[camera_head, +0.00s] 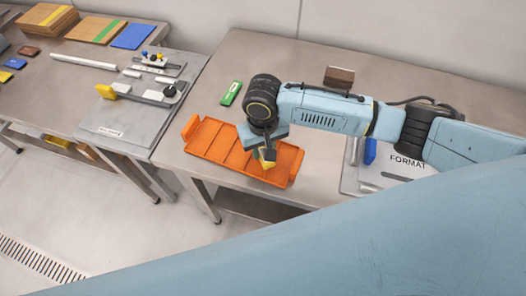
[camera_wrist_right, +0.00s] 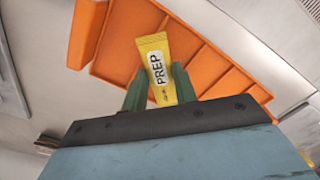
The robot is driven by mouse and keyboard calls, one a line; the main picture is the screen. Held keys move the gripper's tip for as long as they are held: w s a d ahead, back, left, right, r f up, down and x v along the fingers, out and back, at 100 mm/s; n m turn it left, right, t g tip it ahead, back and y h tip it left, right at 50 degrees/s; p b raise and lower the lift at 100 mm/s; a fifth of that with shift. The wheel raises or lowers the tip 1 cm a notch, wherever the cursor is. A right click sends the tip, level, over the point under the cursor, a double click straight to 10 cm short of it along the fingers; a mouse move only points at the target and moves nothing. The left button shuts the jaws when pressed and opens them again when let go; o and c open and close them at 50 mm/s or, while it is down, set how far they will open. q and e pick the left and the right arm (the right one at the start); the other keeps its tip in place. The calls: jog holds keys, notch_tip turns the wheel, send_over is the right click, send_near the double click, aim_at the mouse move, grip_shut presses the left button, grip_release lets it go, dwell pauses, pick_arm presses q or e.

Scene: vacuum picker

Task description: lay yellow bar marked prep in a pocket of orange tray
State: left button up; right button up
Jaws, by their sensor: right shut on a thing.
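The yellow bar marked PREP (camera_wrist_right: 156,68) is held between the two green fingers of my right gripper (camera_wrist_right: 158,88) in the right wrist view. In the head view a bit of the yellow bar (camera_head: 267,162) shows below the right gripper (camera_head: 264,152). The orange tray (camera_head: 204,135) lies on the table under the right gripper, with divided pockets; it also shows in the right wrist view (camera_wrist_right: 110,50). The bar is over the tray's right part. I cannot tell whether it touches the tray floor. My left gripper is not in view.
A green bar (camera_head: 231,93) lies behind the tray, and a brown block (camera_head: 339,76) stands at the back. A plate marked FORMAT (camera_head: 400,172) with a blue piece (camera_head: 370,151) is right of the tray. A grey fixture board (camera_head: 120,130) is left.

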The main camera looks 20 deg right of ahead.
notch_tip(320, 180, down, 2)
jog(key=shift+f, duration=0.1)
grip_shut()
jog(key=o, duration=1)
grip_release()
jog(key=shift+o, duration=0.2)
notch_tip(320, 180, up, 12)
jog(key=p, duration=0.1)
jog(key=shift+p, duration=0.35)
